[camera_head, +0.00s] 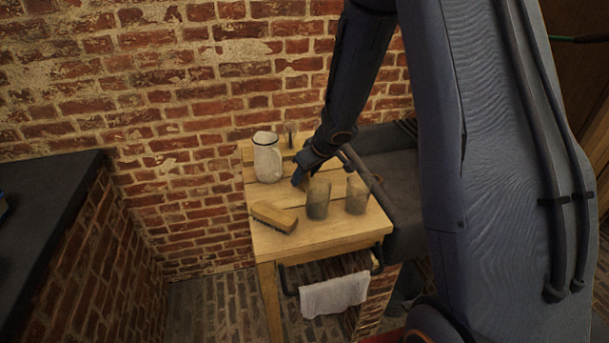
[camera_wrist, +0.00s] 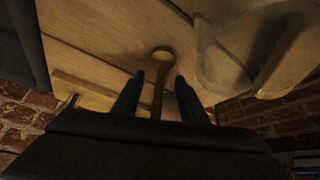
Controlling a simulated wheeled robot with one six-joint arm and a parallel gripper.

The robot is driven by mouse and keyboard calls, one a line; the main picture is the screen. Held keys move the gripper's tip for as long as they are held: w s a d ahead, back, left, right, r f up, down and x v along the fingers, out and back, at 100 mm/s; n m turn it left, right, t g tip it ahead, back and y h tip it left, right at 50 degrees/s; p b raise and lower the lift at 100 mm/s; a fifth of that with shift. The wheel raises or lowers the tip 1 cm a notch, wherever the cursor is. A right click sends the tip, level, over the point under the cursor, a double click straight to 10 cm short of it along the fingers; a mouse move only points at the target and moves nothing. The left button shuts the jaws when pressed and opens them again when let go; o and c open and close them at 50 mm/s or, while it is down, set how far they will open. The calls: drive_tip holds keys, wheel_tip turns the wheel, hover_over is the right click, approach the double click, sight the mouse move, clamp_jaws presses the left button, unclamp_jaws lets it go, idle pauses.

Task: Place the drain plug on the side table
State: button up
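The side table (camera_head: 262,240) is a light wooden table against the brick wall. My gripper (camera_head: 300,180) is low over its top, between a white jug and two cloudy jars. In the wrist view my gripper (camera_wrist: 160,82) is open, with one finger on each side of a brownish, round-ended slim piece (camera_wrist: 161,55), which looks like the drain plug. A gap shows between this piece and each finger. Its lower part is hidden behind the gripper body. Whether it touches the tabletop is unclear. In the head view I cannot make it out clearly.
The white jug (camera_head: 267,160) stands at the back left of the table. Two cloudy jars (camera_head: 318,200) (camera_head: 356,195) stand at the right. A brush (camera_head: 273,216) lies front left. A towel (camera_head: 335,295) hangs below the front edge. The front middle of the tabletop is clear.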

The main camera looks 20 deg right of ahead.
drive_tip(key=s+d+r+m+h+p, duration=0.1)
drive_tip(key=s+d+r+p, duration=0.2)
drive_tip(key=r, duration=0.4)
drive_tip(key=s+d+r+m+h+p, duration=0.1)
drive_tip(key=s+r+p, duration=0.1)
drive_tip(key=s+r, duration=0.35)
drive_tip(key=s+a+r+m+g, duration=0.1)
drive_tip(key=s+a, duration=0.1)
drive_tip(key=s, duration=0.7)
drive_tip(key=s+a+r+m+g, duration=0.1)
drive_tip(key=s+a+m+g, duration=0.1)
drive_tip(key=s, duration=0.7)
drive_tip(key=shift+r+g, duration=0.15)
drive_tip(key=shift+g, duration=0.15)
drive_tip(key=shift+g, duration=0.3)
wheel_tip(320, 180, down, 5)
drive_tip(key=b, duration=0.4)
drive_tip(key=shift+f, duration=0.2)
